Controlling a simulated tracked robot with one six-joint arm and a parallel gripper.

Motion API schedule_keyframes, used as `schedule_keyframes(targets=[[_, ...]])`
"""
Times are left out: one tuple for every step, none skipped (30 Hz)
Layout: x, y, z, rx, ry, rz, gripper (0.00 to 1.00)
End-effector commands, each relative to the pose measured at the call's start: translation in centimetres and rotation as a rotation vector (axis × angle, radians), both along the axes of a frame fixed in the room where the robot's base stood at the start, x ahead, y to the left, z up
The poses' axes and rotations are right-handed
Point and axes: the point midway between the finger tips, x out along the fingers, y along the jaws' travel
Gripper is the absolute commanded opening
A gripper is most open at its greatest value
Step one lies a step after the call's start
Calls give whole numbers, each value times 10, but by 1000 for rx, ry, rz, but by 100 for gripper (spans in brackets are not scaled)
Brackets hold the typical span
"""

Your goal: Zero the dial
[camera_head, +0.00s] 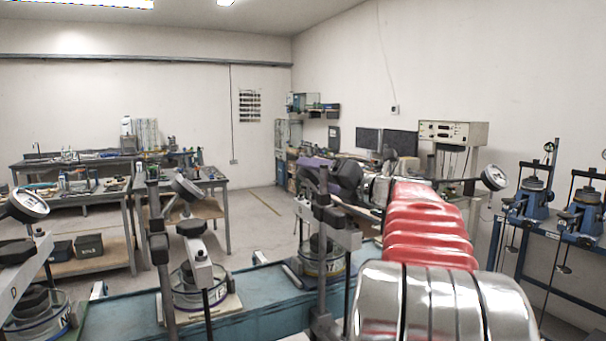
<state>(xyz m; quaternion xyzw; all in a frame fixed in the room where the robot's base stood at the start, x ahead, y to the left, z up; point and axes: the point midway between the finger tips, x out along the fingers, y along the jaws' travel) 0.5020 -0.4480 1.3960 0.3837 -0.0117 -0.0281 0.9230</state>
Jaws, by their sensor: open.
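Several dial gauges stand on lever frames. One dial (28,204) is at the far left edge, its face turned towards me. A second dial (187,188) is tilted and seen edge-on above the middle frame. A third dial (494,177) shows to the right of my arm, its mount hidden behind the arm. The markings and needles are too small to read. My red and silver arm reaches forward from the lower right. My gripper (331,177), dark and partly hidden by my arm, is open near the top of the right lever frame (325,215).
Round cells (200,290) with weights sit on the blue-green bench (265,312). Upright dark posts (158,250) stand between the frames. Blue devices (536,200) stand on a bench at right. Open floor (255,215) lies behind the bench.

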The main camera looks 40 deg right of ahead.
Motion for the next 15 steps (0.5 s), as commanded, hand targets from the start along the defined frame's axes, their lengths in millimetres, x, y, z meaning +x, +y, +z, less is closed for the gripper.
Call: schedule_keyframes(targets=[[9, 0, 0, 1, 0, 3, 73], [13, 0, 0, 0, 0, 3, 73], [20, -1, 0, 0, 0, 3, 73], [24, -1, 0, 0, 1, 2, 73], [29, -1, 0, 0, 0, 3, 73], [35, -1, -1, 0, 0, 3, 73], [39, -2, -1, 0, 1, 2, 73], [42, -2, 0, -1, 0, 1, 73], [47, -3, 0, 0, 0, 1, 73], [50, -3, -1, 0, 0, 1, 73], [52, -3, -1, 0, 1, 1, 73], [55, -4, 0, -1, 0, 0, 73], [57, -4, 0, -1, 0, 0, 73], [58, -4, 0, -1, -1, -1, 73], [59, -4, 0, -1, 0, -1, 73]])
